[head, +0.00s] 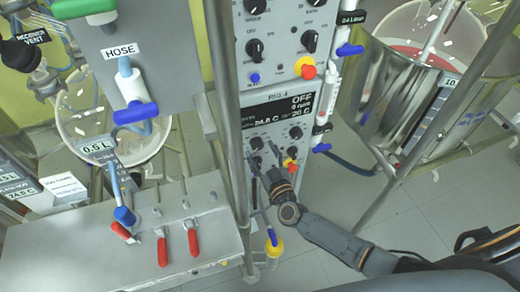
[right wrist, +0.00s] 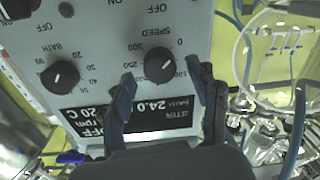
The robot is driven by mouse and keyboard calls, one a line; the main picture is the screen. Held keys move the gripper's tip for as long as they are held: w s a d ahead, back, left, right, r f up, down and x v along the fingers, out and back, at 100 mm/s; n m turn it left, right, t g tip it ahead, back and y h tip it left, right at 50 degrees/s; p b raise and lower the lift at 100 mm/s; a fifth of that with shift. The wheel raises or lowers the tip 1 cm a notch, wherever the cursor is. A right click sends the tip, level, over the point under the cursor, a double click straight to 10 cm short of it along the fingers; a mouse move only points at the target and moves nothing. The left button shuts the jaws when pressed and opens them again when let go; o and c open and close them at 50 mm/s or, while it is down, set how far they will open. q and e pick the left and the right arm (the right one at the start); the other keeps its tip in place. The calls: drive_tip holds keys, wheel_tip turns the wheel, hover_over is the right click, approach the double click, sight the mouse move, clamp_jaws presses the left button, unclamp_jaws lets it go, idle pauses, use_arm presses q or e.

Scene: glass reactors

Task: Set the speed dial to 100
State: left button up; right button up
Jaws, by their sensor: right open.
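The speed dial (right wrist: 158,66) is a round black knob with a pale pointer mark, on a grey panel marked SPEED. The right wrist view shows the panel upside down. I cannot read the exact setting. My right gripper (right wrist: 166,80) is open, with one dark finger on each side of the dial's near edge; I cannot tell whether either touches it. In the head view the speed dial (head: 257,143) is at the left under the display, and my right gripper (head: 266,163) is just below it. The display (head: 290,110) reads OFF and 0 rpm. My left gripper is not in view.
The bath dial (right wrist: 60,75) sits beside the speed dial. A metal post (head: 228,120) stands left of the panel. A steel vessel (head: 385,95) is at right.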

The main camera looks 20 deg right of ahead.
drive_tip(key=shift+w, duration=0.75)
drive_tip(key=c, duration=1.2)
drive_tip(key=shift+m, duration=0.3)
